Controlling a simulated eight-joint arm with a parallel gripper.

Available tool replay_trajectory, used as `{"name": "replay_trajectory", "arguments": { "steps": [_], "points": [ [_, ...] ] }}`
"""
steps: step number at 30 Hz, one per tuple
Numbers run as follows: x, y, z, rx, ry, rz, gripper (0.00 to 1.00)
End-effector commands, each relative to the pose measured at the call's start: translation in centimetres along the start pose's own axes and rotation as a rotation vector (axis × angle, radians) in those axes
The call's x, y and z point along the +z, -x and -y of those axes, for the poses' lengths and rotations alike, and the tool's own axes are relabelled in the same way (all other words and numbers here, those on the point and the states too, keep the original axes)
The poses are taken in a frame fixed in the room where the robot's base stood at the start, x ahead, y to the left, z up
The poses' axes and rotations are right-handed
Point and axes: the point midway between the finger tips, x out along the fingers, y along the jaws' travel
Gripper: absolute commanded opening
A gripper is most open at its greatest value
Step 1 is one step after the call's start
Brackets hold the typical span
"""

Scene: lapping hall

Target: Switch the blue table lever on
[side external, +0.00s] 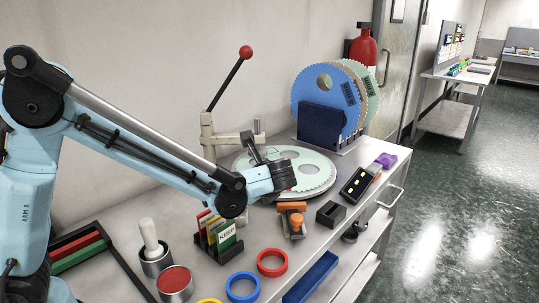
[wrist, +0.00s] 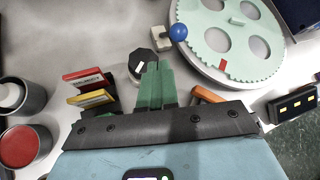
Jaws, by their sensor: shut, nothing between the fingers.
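In the wrist view, the blue lever shows as a blue ball knob (wrist: 178,32) beside a small pale base (wrist: 160,40), at the left edge of the pale green toothed disc. Whether it stands on or off I cannot tell. My gripper (wrist: 155,75) is shut and empty, its green fingers pointing up the picture, with the blue knob ahead and a little right, apart from them. In the side external view my gripper (side external: 287,176) is over the table in front of the toothed disc; I cannot make out the blue knob there.
A dark knob with a white mark (wrist: 143,62) lies just ahead of my fingers. The toothed disc (side external: 312,170), card rack (side external: 222,236), orange-handled item (side external: 294,219) and black button box (side external: 358,185) crowd around. A red-knobbed lever press (side external: 209,135) stands behind.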

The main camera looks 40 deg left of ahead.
Motion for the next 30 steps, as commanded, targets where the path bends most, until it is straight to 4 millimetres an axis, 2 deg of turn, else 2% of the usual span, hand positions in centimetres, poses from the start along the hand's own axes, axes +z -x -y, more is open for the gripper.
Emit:
{"name": "replay_trajectory", "arguments": {
  "steps": [6,15,21,30],
  "points": [
    [-2.5,-0.3,1.5,0.003,-0.258,0.171,0.0],
    [-5.7,-0.1,1.8,0.051,-0.53,0.38,0.0],
    [-6.8,0.1,1.5,0.079,-0.612,0.448,0.0],
    [-6.9,0.2,1.4,0.086,-0.627,0.462,0.0]
  ]
}}
